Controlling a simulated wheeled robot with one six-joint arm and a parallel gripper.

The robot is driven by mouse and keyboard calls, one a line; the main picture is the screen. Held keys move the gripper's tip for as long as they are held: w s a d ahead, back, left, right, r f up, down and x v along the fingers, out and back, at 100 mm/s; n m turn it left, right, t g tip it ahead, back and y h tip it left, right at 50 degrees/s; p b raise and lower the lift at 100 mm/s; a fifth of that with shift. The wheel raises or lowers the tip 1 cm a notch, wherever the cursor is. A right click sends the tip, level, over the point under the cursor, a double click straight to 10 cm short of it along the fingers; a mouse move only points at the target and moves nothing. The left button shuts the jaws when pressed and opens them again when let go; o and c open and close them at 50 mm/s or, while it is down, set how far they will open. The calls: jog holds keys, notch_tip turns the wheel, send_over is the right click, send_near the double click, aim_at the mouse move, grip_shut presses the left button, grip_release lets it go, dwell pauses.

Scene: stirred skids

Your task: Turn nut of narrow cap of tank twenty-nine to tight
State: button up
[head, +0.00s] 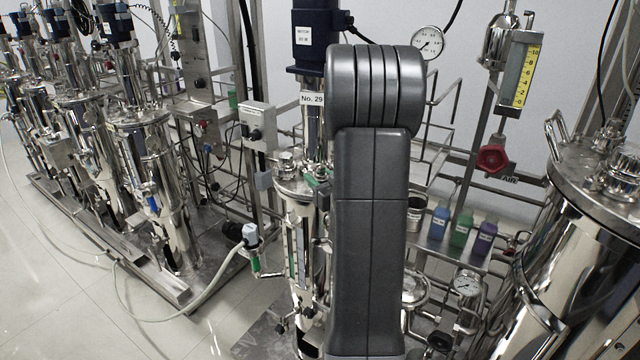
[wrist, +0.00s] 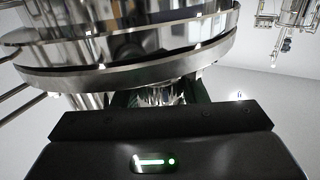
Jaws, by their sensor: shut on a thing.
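Tank twenty-nine (head: 300,235) is a shiny steel vessel with a "No. 29" label (head: 311,99) on its column, partly hidden behind my arm in the head view. Its lid carries several small steel fittings, and I cannot clearly tell the narrow cap among them there. In the wrist view my gripper (wrist: 160,97) has its dark green fingers closed on a shiny, ribbed metal part, which appears to be the nut (wrist: 162,94). A broad, polished steel rim (wrist: 140,70) lies just beyond it. The nut's lower part is hidden by the gripper body.
A row of similar tanks (head: 135,150) stands on a skid at left. A large steel vessel (head: 590,250) stands at right. A gauge (head: 428,42), a red valve knob (head: 493,157) and several coloured bottles (head: 461,229) sit behind my arm. Tiled floor (head: 60,290) is open at lower left.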

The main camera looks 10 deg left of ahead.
jog(key=shift+f+m+t+h+b, duration=0.15)
jog(key=shift+m+t+h+b, duration=1.2)
jog(key=shift+h+b, duration=0.6)
jog(key=shift+m+t+h+b, duration=0.7)
jog(key=shift+m+h, duration=0.35)
jog(key=shift+h, duration=0.2)
jog(key=shift+r+m+t+h+p, duration=0.2)
jog(key=shift+m+h+p, duration=0.4)
jog(key=shift+h, duration=0.5)
jog(key=shift+r+m+t+h+p, duration=0.1)
jog(key=shift+m+t+h+p, duration=0.2)
jog(key=shift+m+h, duration=0.65)
jog(key=shift+m+h+p, duration=0.95)
jog(key=shift+h+p, duration=0.15)
jog(key=shift+h, duration=0.75)
jog(key=shift+d+f+m+h+p, duration=0.1)
jog(key=shift+m+h+p, duration=0.4)
jog(key=shift+h, duration=0.3)
jog(key=o, duration=1)
jog(key=s, duration=0.4)
jog(key=s+a, duration=0.1)
jog(key=s, duration=0.4)
jog(key=s+a, duration=0.1)
jog(key=s, duration=0.3)
jog(key=shift+s+a, duration=0.2)
jog(key=shift+s, duration=0.05)
